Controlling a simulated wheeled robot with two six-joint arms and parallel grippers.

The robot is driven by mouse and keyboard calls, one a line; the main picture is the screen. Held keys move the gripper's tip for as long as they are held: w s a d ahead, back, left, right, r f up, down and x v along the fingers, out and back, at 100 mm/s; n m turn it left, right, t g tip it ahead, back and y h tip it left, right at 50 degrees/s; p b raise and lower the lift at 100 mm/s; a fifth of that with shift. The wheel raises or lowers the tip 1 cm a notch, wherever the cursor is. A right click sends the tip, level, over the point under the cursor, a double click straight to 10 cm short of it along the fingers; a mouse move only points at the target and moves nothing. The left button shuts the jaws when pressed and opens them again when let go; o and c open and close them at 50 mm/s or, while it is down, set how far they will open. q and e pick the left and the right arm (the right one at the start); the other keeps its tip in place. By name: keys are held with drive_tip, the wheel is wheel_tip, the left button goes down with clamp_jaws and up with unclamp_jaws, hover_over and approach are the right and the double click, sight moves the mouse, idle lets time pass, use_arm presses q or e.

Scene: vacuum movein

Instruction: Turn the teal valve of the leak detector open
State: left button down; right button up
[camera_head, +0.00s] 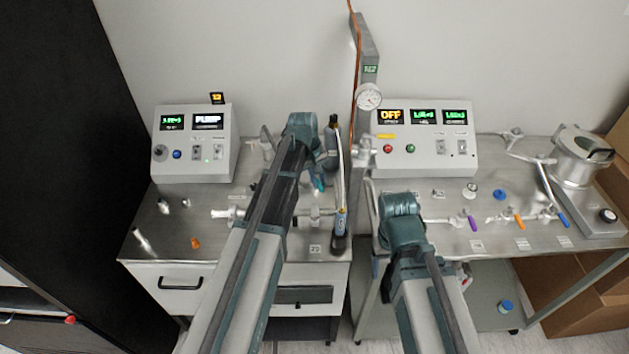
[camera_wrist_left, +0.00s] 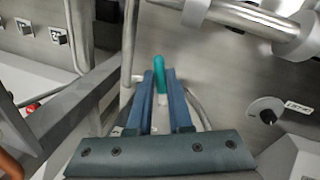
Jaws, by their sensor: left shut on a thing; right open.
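The teal valve handle (camera_wrist_left: 160,76) stands between the two blue fingers of my left gripper (camera_wrist_left: 164,82) in the left wrist view, and the gripper is shut on it. In the head view, a small teal piece of the handle (camera_head: 319,184) shows below my left gripper (camera_head: 321,176), over the left bench; my left arm hides much of the area. The leak detector cannot be clearly told apart from the other equipment. My right gripper (camera_head: 402,228) is over the front of the right bench; its fingers are mostly hidden by its own wrist.
A console with a PUMP display (camera_head: 195,143) stands on the left bench (camera_head: 165,240), and one reading OFF (camera_head: 424,140) on the right. A post with a gauge (camera_head: 368,96) rises between them. Purple (camera_head: 472,222), orange (camera_head: 519,222) and blue (camera_head: 563,219) handles sit on the right bench.

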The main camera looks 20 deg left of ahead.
use_arm(q)
drive_tip(key=n, duration=0.1)
drive_tip(key=w+d+n, duration=0.1)
drive_tip(key=n, duration=0.1)
drive_tip(key=d+n, duration=0.1)
drive_tip(key=shift+w+n+t+y, duration=0.25)
drive_tip(key=shift+n+t+y, duration=0.05)
drive_tip(key=shift+w+d+n+y, duration=0.15)
drive_tip(key=shift+w+n, duration=0.25)
drive_tip(key=shift+n, duration=0.45)
drive_tip(key=shift+w+d+n+y, duration=0.2)
drive_tip(key=shift+w+n, duration=0.15)
drive_tip(key=shift+n, duration=0.55)
drive_tip(key=shift+w+d+n+y, duration=0.15)
drive_tip(key=shift+w+n, duration=0.25)
drive_tip(key=shift+n, duration=0.45)
drive_tip(key=c, duration=0.8)
unclamp_jaws()
drive_tip(key=shift+c, duration=0.2)
wheel_tip(320, 180, up, 14)
drive_tip(key=s+p, duration=0.2)
drive_tip(key=p, duration=1.1)
drive_tip(key=shift+s+a+f+p, duration=0.2)
drive_tip(key=shift+s+p, duration=0.1)
